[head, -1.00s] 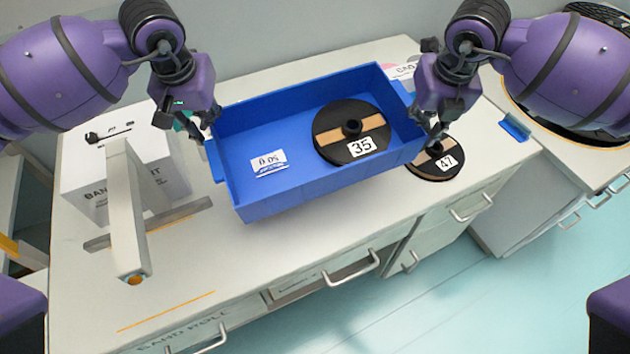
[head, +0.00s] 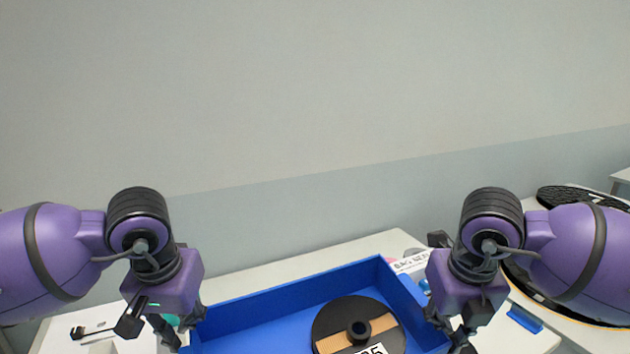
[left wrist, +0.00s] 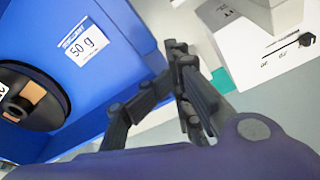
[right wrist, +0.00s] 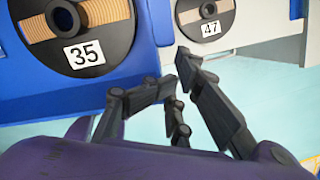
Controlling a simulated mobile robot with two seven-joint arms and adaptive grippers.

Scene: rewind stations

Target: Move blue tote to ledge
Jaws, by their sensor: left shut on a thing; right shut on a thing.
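The blue tote (head: 262,308) is at the bottom of the head view, its front cut off by the picture edge. A black spool labelled 35 (head: 330,318) lies in it, and the right wrist view also shows this spool (right wrist: 112,28). A white 50 g label (left wrist: 83,42) lies in the tote in the left wrist view. My left gripper (head: 182,328) is shut on the tote's left end. My right gripper (head: 455,330) is shut on its right end. Fingers hide the gripped edges. I cannot pick out the ledge.
A spool labelled 47 (right wrist: 207,22) sits outside the tote. A white box (head: 85,332) stands left of the tote. A small blue piece (head: 524,318) lies at the right on the worktop. A plain grey wall (head: 310,110) fills the upper head view.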

